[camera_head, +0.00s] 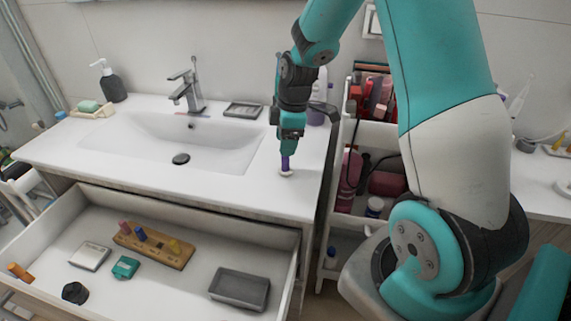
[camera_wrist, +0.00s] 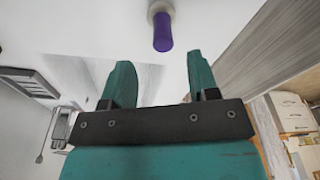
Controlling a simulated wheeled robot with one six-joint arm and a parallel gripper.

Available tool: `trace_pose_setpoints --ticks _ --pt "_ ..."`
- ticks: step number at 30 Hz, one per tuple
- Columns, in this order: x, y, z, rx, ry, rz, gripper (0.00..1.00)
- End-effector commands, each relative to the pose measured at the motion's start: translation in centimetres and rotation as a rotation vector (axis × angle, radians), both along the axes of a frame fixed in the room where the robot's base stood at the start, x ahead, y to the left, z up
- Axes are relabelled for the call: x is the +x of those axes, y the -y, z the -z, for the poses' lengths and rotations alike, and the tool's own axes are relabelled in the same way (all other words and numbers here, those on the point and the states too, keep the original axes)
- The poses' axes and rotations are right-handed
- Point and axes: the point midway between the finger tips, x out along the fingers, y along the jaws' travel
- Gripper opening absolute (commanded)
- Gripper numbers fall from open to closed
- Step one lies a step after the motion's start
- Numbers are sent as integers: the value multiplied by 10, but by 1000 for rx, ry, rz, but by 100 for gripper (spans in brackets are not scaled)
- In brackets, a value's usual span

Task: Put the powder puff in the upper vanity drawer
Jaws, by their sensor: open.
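The powder puff (camera_head: 286,167) appears as a small upright piece with a purple handle and a white base, on the white countertop right of the sink. In the wrist view its purple handle (camera_wrist: 162,32) lines up with the gap between my fingers, just past the tips. My gripper (camera_head: 289,140) is directly above it, pointing down. In the wrist view my gripper (camera_wrist: 160,62) is open, with nothing between the fingers. The upper vanity drawer (camera_head: 200,216) is pulled out below the countertop, left of my gripper.
The drawer holds a wooden holder with coloured pieces (camera_head: 155,246), a grey tray (camera_head: 240,289), a silver box (camera_head: 90,256), a teal box (camera_head: 126,267) and a black round item (camera_head: 75,292). Its middle has bare floor. A cosmetics cart (camera_head: 345,135) stands right of the vanity.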

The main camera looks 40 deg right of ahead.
Motion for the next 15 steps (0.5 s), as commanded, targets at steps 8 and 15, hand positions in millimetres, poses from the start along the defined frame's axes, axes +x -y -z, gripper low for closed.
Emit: trace_pose_setpoints --ticks 8,15 --pt "-4 -1 24 2 -5 1 54" --pt "-3 -3 56 1 -2 0 54"
